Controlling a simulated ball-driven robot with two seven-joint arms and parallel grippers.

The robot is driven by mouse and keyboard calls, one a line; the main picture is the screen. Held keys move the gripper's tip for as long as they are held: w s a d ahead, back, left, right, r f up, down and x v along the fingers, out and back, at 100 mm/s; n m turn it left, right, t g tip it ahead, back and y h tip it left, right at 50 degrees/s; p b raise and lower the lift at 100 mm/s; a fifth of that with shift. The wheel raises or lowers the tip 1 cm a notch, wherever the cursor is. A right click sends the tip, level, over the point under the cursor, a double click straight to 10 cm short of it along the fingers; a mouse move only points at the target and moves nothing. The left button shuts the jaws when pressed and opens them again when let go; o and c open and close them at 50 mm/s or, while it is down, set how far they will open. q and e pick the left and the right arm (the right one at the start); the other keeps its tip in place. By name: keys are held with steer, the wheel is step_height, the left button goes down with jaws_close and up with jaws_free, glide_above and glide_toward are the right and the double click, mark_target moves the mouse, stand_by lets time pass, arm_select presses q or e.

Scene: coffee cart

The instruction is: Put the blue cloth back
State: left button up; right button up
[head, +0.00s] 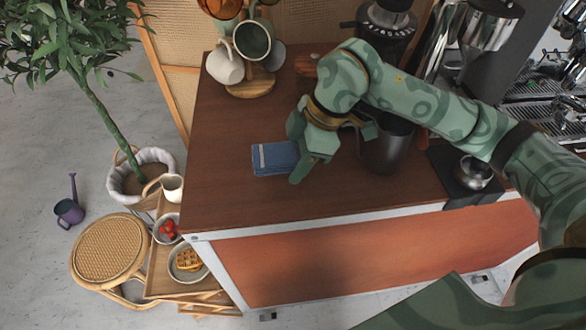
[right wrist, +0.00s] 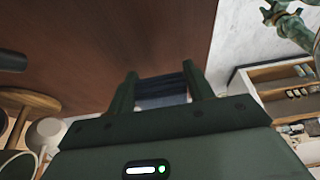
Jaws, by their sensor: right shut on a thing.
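The blue cloth (head: 272,158) is a folded rectangle with a pale stripe near its left end. In the right wrist view the cloth (right wrist: 161,92) shows dark blue between the two fingers of the gripper (right wrist: 160,80). I cannot tell whether the cloth rests on the counter or is just above it.
A dark cylinder (head: 387,148) stands close right of the gripper. A mug tree (head: 251,88) with several cups is at the back left. A metal pitcher (head: 473,172) sits on a black mat at right. The counter (head: 222,200) is clear left and in front of the cloth.

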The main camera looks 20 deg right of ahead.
steer(key=shift+w+f, duration=0.25)
steer(key=shift+f, duration=0.15)
step_height(320, 180, down, 3)
steer(key=shift+w+f+b, duration=0.1)
steer(key=shift+f+b, duration=0.1)
steer(key=shift+b, duration=0.6)
arm_select(q)
steer(key=shift+s+a+f, duration=0.1)
steer(key=shift+s+f, duration=0.35)
steer(key=shift+f, duration=0.25)
arm_select(e)
steer(key=shift+r, duration=0.15)
